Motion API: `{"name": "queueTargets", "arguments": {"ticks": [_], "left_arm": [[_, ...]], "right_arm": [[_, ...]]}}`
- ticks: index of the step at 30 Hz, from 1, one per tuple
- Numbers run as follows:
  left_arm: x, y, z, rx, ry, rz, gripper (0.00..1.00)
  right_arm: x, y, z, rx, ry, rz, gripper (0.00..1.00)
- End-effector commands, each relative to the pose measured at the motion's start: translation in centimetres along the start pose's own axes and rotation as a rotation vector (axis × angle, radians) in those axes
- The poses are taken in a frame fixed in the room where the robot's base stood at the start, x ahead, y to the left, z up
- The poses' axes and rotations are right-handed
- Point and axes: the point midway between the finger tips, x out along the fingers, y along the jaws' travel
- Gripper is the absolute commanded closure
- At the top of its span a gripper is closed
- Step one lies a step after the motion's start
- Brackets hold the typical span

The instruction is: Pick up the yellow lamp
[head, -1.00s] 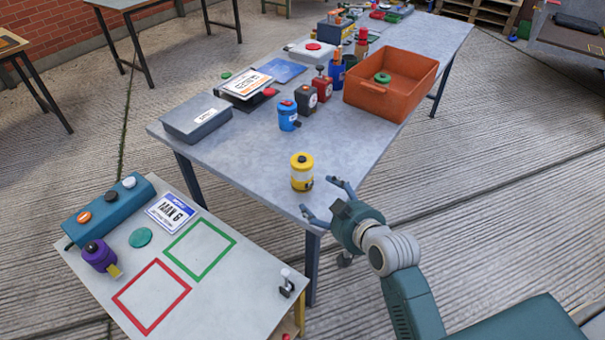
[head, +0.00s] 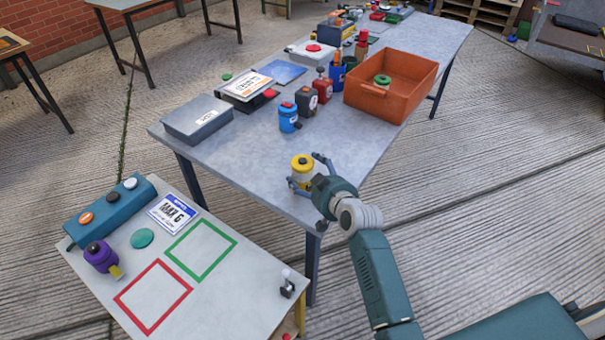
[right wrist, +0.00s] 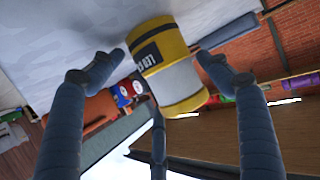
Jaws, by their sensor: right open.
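The yellow lamp (head: 301,166) stands upright near the front corner of the long grey table (head: 339,150). It has yellow ends, a pale middle band and a dark knob on top. My right gripper (head: 306,173) is around the lamp with its fingers spread to either side, and its hand hides the lamp's lower right. In the right wrist view the lamp (right wrist: 166,68) sits between the open fingertips (right wrist: 158,72). A gap shows on both sides, so the fingers do not appear to touch it. My left gripper is not in view.
A blue lamp (head: 288,118), a dark one (head: 306,102) and a red one (head: 323,87) stand farther back. An orange bin (head: 392,105) is behind to the right, a grey case (head: 197,122) to the left. The table around the yellow lamp is clear. A lower table (head: 215,285) stands front left.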

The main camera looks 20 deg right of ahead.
Motion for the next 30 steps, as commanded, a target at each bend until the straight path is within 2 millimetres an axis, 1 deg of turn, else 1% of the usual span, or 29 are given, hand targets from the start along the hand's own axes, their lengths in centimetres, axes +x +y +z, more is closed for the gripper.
{"name": "queueTargets", "arguments": {"ticks": [3, 8, 9, 14, 15, 16, 25, 30], "left_arm": [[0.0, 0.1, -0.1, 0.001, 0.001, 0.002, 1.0], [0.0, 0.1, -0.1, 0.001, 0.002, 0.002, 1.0], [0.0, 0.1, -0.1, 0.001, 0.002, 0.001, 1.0], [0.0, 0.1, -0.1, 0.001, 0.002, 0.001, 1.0], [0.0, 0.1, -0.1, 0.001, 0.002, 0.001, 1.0], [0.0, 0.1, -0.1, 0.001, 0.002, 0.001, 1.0], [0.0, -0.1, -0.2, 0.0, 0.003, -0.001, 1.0], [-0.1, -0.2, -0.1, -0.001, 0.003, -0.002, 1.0]], "right_arm": [[0.5, 0.0, 0.0, 0.001, 0.0, 0.0, 0.24], [0.5, 0.0, 0.1, 0.0, 0.0, 0.0, 0.24], [0.5, 0.0, 0.1, 0.0, 0.0, 0.0, 0.26], [0.5, 0.0, 0.1, 0.0, -0.001, 0.001, 0.57], [0.5, 0.0, 0.1, 0.0, -0.001, 0.001, 0.66], [0.5, 0.0, 0.1, 0.0, -0.001, 0.001, 0.69], [0.4, 0.1, -0.4, -0.001, 0.004, 0.001, 0.69], [-0.1, 0.1, -1.8, -0.002, 0.007, 0.001, 0.69]]}}
